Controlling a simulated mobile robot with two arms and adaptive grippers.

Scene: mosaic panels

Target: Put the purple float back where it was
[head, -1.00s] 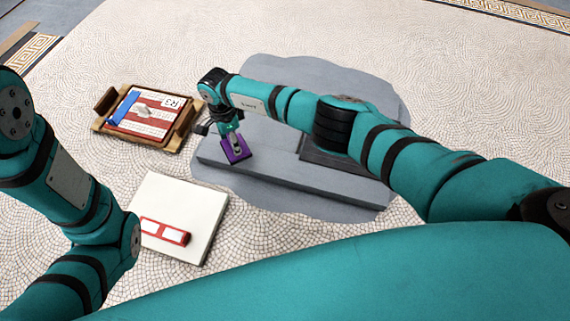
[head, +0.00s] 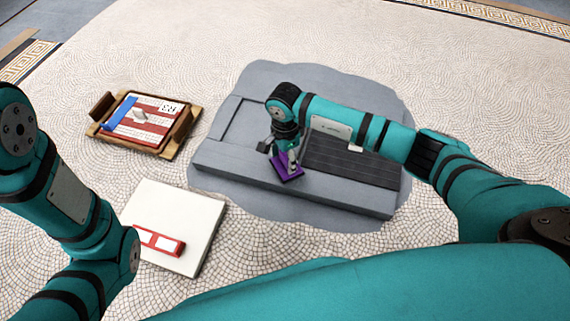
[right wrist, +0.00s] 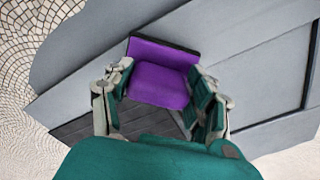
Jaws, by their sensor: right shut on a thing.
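The purple float (head: 286,172) is in my right gripper (head: 284,157), over the grey slab (head: 230,163) near the middle of its front part. In the right wrist view the float (right wrist: 160,83) sits between the two fingers of my right gripper (right wrist: 161,98), with a dark edge along its far side. The gripper is shut on it. I cannot tell whether the float touches the slab. My left arm shows at the left of the head view, but its gripper is not in view.
A wooden tray (head: 187,128) at the left holds a red-and-white striped panel (head: 150,129) with a blue bar (head: 121,113). A white board (head: 168,205) with a red-framed piece (head: 160,242) lies in front of it. The slab has a dark ribbed area (head: 345,160) at right and an empty-looking framed recess at left.

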